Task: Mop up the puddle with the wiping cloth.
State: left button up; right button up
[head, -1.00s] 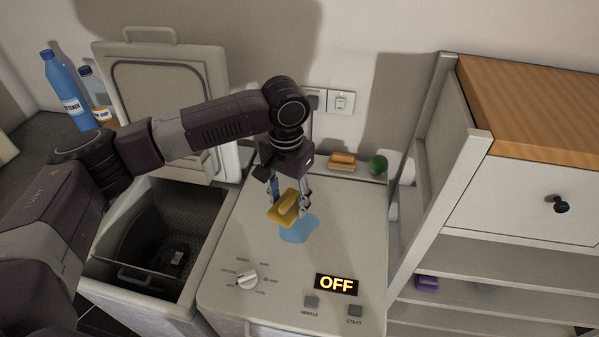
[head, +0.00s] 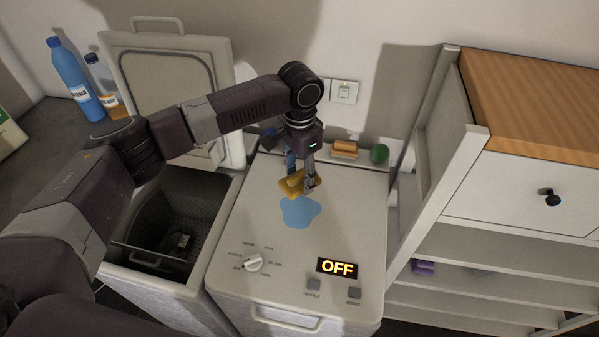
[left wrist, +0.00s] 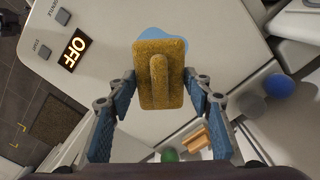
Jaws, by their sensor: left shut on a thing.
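The blue puddle (head: 300,213) lies on the white top of the closed right toploader (head: 345,220). It also shows past the cloth in the left wrist view (left wrist: 155,34). The yellow wiping cloth (head: 290,187), a thick pad with a raised ridge, is in my left gripper (head: 301,187). In the left wrist view the cloth (left wrist: 150,95) sits between the fingers, which are shut on it. The cloth is at the puddle's far edge, toward the wall. I cannot tell whether it touches the lid. My right gripper is not in view.
An orange-brown block (head: 344,149) and a green ball (head: 379,153) sit at the machine's back edge. The left toploader's tub (head: 175,225) is open, its lid (head: 165,75) raised. A dial (head: 253,263) and OFF display (head: 337,267) are in front. A shelf unit (head: 470,150) stands right.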

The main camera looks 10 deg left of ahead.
pick_arm(q)
jog(key=shift+r+m, duration=0.1)
jog(key=shift+m, duration=1.4)
jog(key=b, duration=0.8)
send_over(299, 211)
notch_tip(299, 211, down, 8)
jog(key=shift+r, duration=0.2)
jog(key=shift+f, duration=1.65)
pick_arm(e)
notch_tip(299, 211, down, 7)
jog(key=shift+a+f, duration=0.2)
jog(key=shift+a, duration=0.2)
pick_arm(q)
jog(key=shift+f, duration=0.65)
